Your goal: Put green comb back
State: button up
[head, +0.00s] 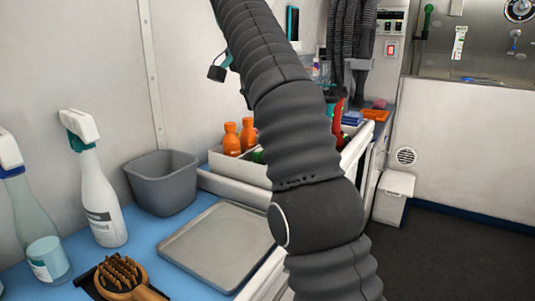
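I cannot make out a green comb for certain. A small green patch (258,156) shows beside my arm, inside a white open bin (238,170); most of it is hidden and I cannot tell what it is. My dark ribbed arm crosses the middle of the head view from top to bottom and covers part of the counter. My gripper is out of view, so what it holds does not show.
An empty grey tray (215,246) lies on the blue counter, with a grey tub (162,182) behind it. Orange bottles (231,138) are in the white bin. Dark floor (450,250) is clear at right.

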jog(key=b+x, duration=0.1)
jog(key=x, duration=0.7)
jog(key=shift+s, duration=0.1)
jog(key=shift+s+b+x, duration=0.2)
jog(key=shift+b+x, duration=0.35)
jog(key=shift+x, duration=0.8)
jog(key=shift+s+b+x, duration=0.15)
jog(key=shift+b+x, duration=0.4)
jog(key=shift+x, duration=0.85)
jog(key=shift+a+f, duration=0.15)
jog(key=shift+f, duration=0.25)
grip_shut()
